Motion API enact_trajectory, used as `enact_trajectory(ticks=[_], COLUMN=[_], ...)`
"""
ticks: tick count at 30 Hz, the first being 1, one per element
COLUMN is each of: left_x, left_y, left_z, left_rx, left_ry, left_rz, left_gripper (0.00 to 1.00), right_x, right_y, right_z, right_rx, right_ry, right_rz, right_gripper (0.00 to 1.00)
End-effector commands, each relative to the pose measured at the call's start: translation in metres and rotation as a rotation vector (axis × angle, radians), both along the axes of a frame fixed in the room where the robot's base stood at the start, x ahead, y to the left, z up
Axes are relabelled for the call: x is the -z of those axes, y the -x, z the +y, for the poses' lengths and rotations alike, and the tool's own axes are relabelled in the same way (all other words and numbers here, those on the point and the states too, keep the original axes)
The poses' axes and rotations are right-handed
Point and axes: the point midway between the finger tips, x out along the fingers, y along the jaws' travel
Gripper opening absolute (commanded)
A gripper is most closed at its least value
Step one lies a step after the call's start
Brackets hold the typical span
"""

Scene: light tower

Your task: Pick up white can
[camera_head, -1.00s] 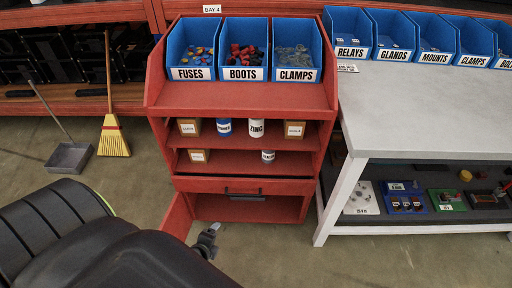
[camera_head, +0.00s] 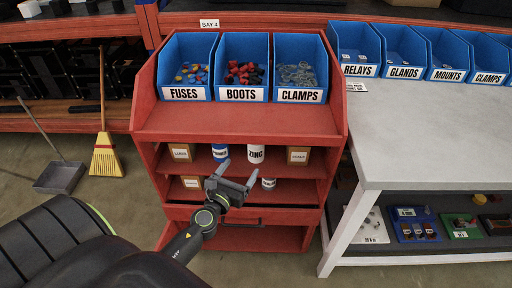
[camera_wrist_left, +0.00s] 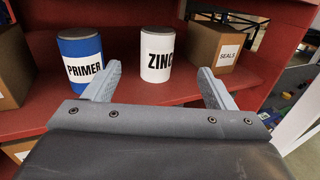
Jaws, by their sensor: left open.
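The white can labelled ZINC (camera_head: 256,154) stands upright on the upper shelf of the red rack. In the left wrist view the white can (camera_wrist_left: 156,54) is ahead of and between the two fingers, beyond their tips. My left gripper (camera_head: 238,173) is open and empty in front of the shelves, below and a little left of the white can; its fingers also show in the left wrist view (camera_wrist_left: 160,73). The gripper does not touch the can. My right gripper is not in view.
A blue PRIMER can (camera_wrist_left: 82,61) stands left of the white can, and a SEALS box (camera_wrist_left: 218,52) stands to its right. A smaller can (camera_head: 268,183) sits on the lower shelf (camera_head: 294,191). Blue bins (camera_head: 242,67) stand on top. A grey table (camera_head: 425,125) is at right.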

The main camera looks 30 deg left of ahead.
Motion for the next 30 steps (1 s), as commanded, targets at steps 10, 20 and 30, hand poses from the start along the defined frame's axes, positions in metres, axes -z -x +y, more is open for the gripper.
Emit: enact_trajectory(ticks=[10,20,30], left_x=[0.0,0.001,0.001], left_y=[-0.057,-0.085,-0.113], left_z=[0.009,0.017,0.022], left_rx=[0.0,0.0,0.0], left_ry=[0.003,0.001,0.003], left_rz=[0.0,0.0,0.002], left_gripper=[0.78,0.78,0.78], right_x=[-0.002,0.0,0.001], right_y=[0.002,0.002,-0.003], right_z=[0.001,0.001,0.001], right_rx=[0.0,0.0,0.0], right_ry=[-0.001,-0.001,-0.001], right_rz=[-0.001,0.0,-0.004], right_gripper=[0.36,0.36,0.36])
